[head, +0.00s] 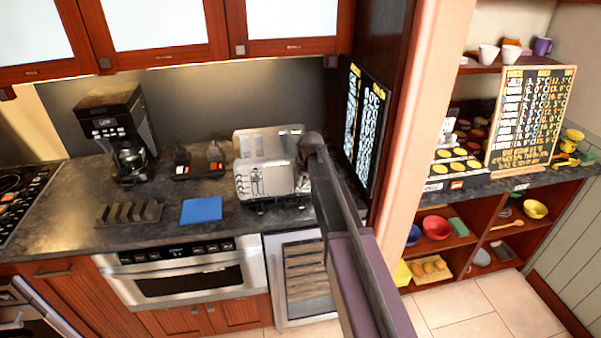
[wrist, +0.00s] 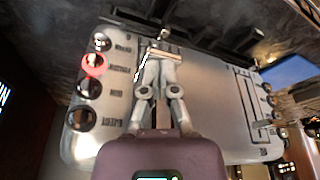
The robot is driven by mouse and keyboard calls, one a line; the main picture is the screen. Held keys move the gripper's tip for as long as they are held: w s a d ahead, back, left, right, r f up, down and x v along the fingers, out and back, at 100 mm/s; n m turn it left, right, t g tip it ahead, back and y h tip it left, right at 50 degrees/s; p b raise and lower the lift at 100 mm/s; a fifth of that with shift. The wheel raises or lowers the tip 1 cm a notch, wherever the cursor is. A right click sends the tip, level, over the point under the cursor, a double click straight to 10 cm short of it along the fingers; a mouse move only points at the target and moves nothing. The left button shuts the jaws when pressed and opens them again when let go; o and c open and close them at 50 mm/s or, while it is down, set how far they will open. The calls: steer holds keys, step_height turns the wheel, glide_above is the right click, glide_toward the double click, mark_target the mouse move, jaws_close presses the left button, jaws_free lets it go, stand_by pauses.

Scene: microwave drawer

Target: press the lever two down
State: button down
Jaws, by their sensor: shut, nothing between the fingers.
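The silver toaster (head: 262,165) stands on the dark counter against the back wall. In the wrist view its front face (wrist: 215,90) appears upside down, with a column of round buttons (wrist: 92,66), one glowing red. A slot with a small lever (wrist: 262,124) shows on the picture's right. My gripper (wrist: 160,52) is shut and empty in front of the face, between the buttons and that slot. A thin pale bar (wrist: 165,55), perhaps the other lever, lies at the fingertips; contact cannot be told. In the head view my arm hides the gripper's fingertips at the toaster's right side.
A coffee maker (head: 118,130) stands left along the counter. A blue board (head: 201,210) and a dark rack (head: 129,213) lie in front. A wall menu board (head: 365,125) and pillar (head: 420,140) stand close on the right. Upper cabinets (head: 160,30) overhang the counter.

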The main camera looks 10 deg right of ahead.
steer(key=shift+w+f, duration=0.3)
steer(key=shift+w, duration=0.05)
steer(key=shift+s+d+g+p, duration=0.15)
steer(key=shift+s+d+p, duration=0.1)
steer(key=shift+s, duration=0.3)
steer(key=shift+s+d+g+p, duration=0.15)
steer(key=shift+s+p, duration=0.1)
steer(key=shift+s, duration=0.25)
steer(key=shift+d+f, duration=0.1)
steer(key=shift+f, duration=0.15)
steer(key=shift+w+d+f, duration=0.2)
steer(key=shift+w+f, duration=0.05)
steer(key=shift+f, duration=0.15)
steer(key=s+a+m+g, duration=0.1)
steer(key=s+m, duration=0.1)
steer(key=s, duration=1)
steer(key=s+m+g+h, duration=0.1)
steer(key=s+m, duration=0.2)
steer(key=s, duration=0.8)
steer(key=shift+s+a+f+g, duration=0.2)
steer(key=shift+s+a+g, duration=0.1)
steer(key=shift+s+a, duration=0.1)
